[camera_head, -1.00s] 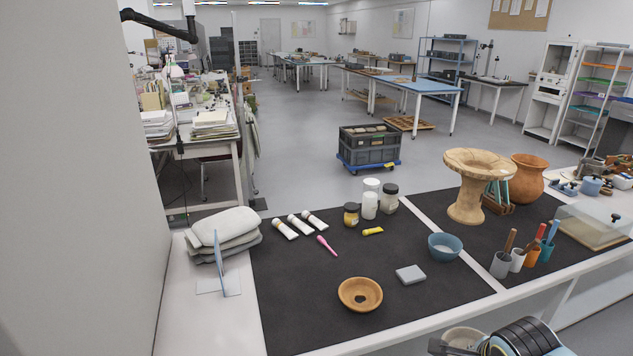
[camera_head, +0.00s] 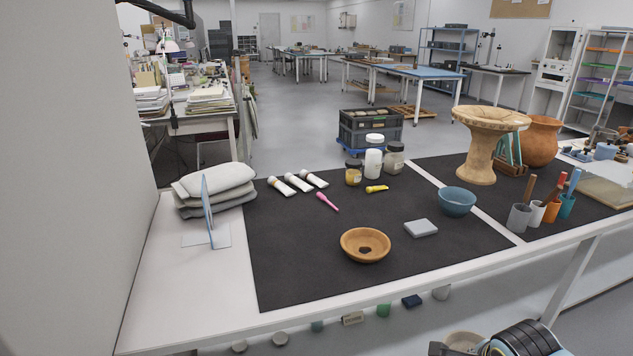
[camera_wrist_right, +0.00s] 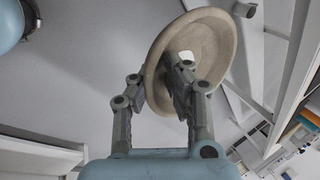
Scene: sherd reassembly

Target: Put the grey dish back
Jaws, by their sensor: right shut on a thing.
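The grey dish (camera_wrist_right: 212,45), a beige-grey shallow bowl with a pale patch near its middle, is held tilted in the right wrist view. My right gripper (camera_wrist_right: 160,88) is shut on its near rim, one finger outside and one inside. In the head view the dish (camera_head: 463,340) shows partly at the bottom edge, below and in front of the table, beside my right arm. An orange-brown dish (camera_head: 350,241) with a dark hole lies on the black mat (camera_head: 300,265). My left gripper is out of view.
A small grey block (camera_head: 421,228), a blue bowl (camera_head: 457,201), tubes (camera_head: 281,186) and jars (camera_head: 374,163) stand on the mat. A pedestal vessel (camera_head: 485,145) and tool cups (camera_head: 519,217) are at right. Grey bags (camera_head: 218,180) and a clear stand (camera_head: 208,212) are at left. The mat's front left is clear.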

